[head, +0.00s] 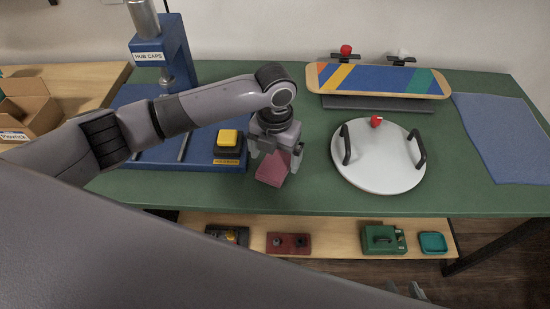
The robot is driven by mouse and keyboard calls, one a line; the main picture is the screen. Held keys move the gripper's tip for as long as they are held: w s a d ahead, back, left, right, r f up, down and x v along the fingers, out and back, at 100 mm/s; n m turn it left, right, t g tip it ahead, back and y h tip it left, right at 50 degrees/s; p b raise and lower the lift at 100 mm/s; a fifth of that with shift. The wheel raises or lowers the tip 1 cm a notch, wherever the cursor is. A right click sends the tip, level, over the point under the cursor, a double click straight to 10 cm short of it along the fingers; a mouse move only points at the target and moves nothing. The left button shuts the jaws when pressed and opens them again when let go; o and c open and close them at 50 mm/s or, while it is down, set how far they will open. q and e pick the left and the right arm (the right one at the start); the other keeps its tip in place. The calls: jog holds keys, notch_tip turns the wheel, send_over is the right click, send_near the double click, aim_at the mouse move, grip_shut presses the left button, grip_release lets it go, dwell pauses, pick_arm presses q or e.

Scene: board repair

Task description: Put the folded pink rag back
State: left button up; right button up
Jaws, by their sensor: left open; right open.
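The folded pink rag (271,174) lies on the green bench top near its front edge, right of the yellow button. My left gripper (274,154) reaches down over the rag from above. Its jaws are open, with a finger on either side of the rag's upper part. The gripper hides part of the rag, and I cannot tell whether the fingers touch it. The tips of my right gripper (408,291) show at the bottom edge, low in front of the bench. It is open, and the rest of it is hidden.
A blue press (160,45) with a yellow button (228,138) stands left of the rag. A white round lid with black handles (378,172) lies to the right. Behind it is a striped skateboard deck (375,78). A blue mat (505,135) lies far right. A lower shelf (340,226) holds several items.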

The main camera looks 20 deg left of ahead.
aim_at(275, 163)
pick_arm(q)
notch_tip(275, 163, up, 10)
dwell(0.3)
dwell(0.4)
